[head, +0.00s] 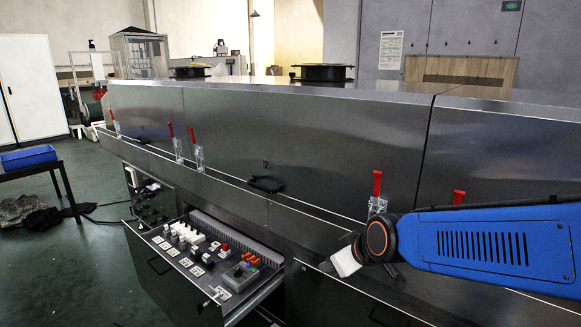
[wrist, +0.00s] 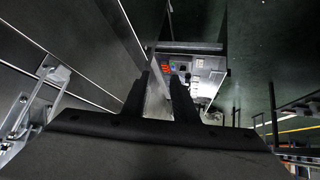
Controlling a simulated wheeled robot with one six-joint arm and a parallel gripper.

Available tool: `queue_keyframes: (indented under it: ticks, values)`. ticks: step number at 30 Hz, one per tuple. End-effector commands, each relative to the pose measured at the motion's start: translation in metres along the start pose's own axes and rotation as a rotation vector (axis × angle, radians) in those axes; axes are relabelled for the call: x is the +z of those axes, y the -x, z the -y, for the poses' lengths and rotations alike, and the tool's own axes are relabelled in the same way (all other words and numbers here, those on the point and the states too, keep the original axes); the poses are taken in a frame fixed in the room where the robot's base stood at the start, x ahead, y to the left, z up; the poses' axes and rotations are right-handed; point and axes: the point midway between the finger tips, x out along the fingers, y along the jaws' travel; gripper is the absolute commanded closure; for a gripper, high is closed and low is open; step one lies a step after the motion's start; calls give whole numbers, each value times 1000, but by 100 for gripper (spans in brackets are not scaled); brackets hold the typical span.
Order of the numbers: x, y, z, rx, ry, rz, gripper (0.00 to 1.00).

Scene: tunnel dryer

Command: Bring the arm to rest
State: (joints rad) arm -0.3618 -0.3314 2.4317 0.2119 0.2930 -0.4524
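My arm (head: 490,245) is a blue link that reaches in from the right edge of the head view, in front of the dryer's long metal side. In the wrist view my gripper (wrist: 158,80) shows two black fingers standing apart, with a grey surface visible in the gap. The dryer (head: 300,140) has several clamps with red handles, one (head: 377,185) right behind my wrist.
An open drawer (head: 160,265) with switches and electrical parts sticks out below the dryer, left of my wrist; its parts also show beyond the fingers in the wrist view. A blue bin (head: 28,157) stands on a table at far left. The green floor between is mostly clear.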

Motion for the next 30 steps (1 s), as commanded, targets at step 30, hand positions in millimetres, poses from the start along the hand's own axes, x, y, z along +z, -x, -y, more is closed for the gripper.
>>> queue_keyframes:
  ticks: [30]
  values:
    - [211, 185, -31, 220, -559, 363, 74]
